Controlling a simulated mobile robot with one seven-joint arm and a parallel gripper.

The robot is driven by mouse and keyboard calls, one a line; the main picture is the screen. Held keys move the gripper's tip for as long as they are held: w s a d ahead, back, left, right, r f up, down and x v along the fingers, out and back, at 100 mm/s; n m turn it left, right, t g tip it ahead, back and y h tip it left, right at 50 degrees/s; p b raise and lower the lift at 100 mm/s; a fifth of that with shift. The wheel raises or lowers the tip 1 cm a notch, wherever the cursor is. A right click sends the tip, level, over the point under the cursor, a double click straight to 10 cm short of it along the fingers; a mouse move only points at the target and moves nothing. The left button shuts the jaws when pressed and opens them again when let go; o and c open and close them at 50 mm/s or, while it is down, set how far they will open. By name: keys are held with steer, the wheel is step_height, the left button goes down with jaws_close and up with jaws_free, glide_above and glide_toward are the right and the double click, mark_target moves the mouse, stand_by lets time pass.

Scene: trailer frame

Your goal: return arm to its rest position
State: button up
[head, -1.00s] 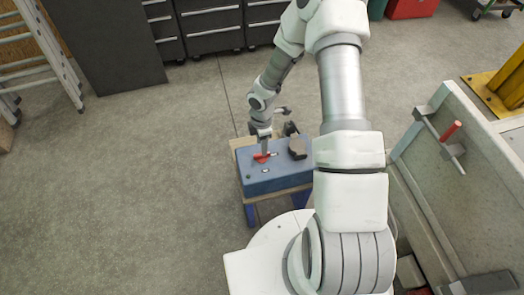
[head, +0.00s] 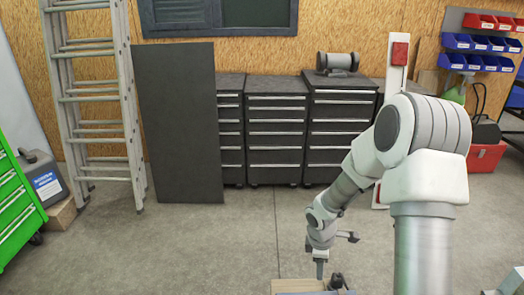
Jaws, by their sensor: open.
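My arm comes in at the right and bends down toward the lower middle. My gripper (head: 320,270) points down at the bottom of the view, open, just above or at a low work surface (head: 290,285). Only the far edge of that surface shows, light and wood-like. A small dark object (head: 337,281) stands right of my gripper. The blue box top and the red piece on it are below the view or cut off by its lower edge, so whether the fingertips touch anything cannot be seen.
Dark drawer cabinets (head: 277,140) line the back wall, with a dark panel (head: 178,125) and a ladder (head: 95,100) to their left. A green cabinet (head: 18,205) is at far left and a red toolbox (head: 485,157) at right. The concrete floor (head: 180,250) between is open.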

steer(key=s+d+r+m+t+h+p, duration=0.1)
steer(key=s+r+m+p, duration=0.2)
steer(key=r, duration=1)
steer(key=s+r+m+t+p, duration=0.1)
steer(key=s+r+m, duration=0.25)
steer(key=r, duration=0.85)
steer(key=s+a+r+m+t+y+p, duration=0.1)
steer(key=s+a+r+m+p, duration=0.1)
steer(key=s+r+m, duration=0.2)
steer(key=s+a+r+m+t+y+p, duration=0.1)
steer(key=s+r+m, duration=0.4)
steer(key=s+r, duration=0.6)
steer(key=shift+s+a+r+t+p, duration=0.15)
steer(key=shift+a+r+t+p, duration=0.35)
steer(key=shift+p, duration=0.3)
steer(key=shift+a+f, duration=0.1)
steer(key=shift+a, duration=0.05)
